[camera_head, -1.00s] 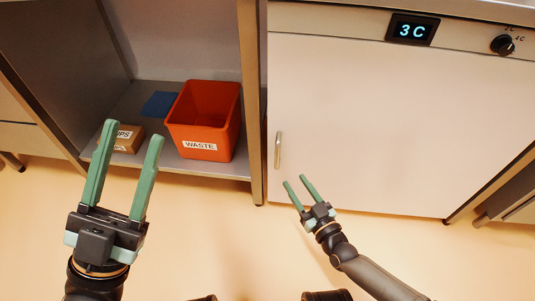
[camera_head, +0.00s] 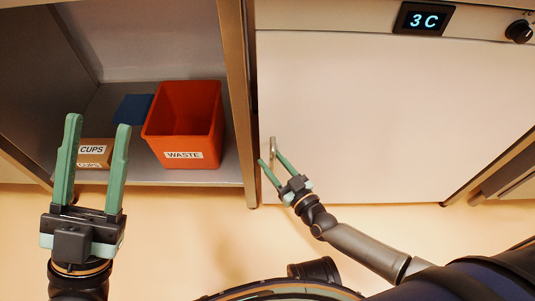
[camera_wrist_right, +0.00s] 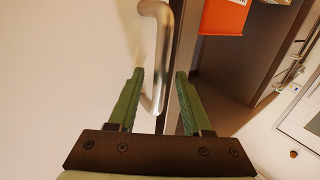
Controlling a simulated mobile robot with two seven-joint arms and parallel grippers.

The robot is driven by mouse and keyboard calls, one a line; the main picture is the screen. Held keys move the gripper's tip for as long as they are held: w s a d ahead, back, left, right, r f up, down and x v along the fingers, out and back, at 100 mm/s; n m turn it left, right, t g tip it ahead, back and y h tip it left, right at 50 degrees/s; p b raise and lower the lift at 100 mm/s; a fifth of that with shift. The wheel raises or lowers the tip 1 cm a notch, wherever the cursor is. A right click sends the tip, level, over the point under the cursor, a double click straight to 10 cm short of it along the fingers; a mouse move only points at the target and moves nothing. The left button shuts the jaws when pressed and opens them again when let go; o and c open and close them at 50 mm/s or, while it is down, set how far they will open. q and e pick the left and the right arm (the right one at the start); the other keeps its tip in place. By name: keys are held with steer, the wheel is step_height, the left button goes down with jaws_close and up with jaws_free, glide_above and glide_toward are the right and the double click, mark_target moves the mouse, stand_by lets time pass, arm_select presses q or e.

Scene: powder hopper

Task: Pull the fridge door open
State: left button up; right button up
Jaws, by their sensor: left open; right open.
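The white fridge door (camera_head: 370,115) is shut, with a vertical metal bar handle (camera_head: 273,150) near its left edge. In the right wrist view the handle (camera_wrist_right: 158,50) runs down between the two fingers, and the fingers stand apart from each other. My right gripper (camera_head: 269,157) is open at the handle's lower part, one finger on each side. Whether a finger touches the handle I cannot tell. My left gripper (camera_head: 98,120) is open and empty, in front of the open shelf unit, away from the fridge.
A red waste bin (camera_head: 184,125), a cups box (camera_head: 95,152) and a blue item (camera_head: 132,109) sit on the shelf left of the fridge. A display (camera_head: 425,19) reading 3C and a knob (camera_head: 519,31) are above the door. The floor in front is clear.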

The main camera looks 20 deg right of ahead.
steer(key=shift+w, duration=0.15)
jaws_close()
stand_by(0.4)
stand_by(1.0)
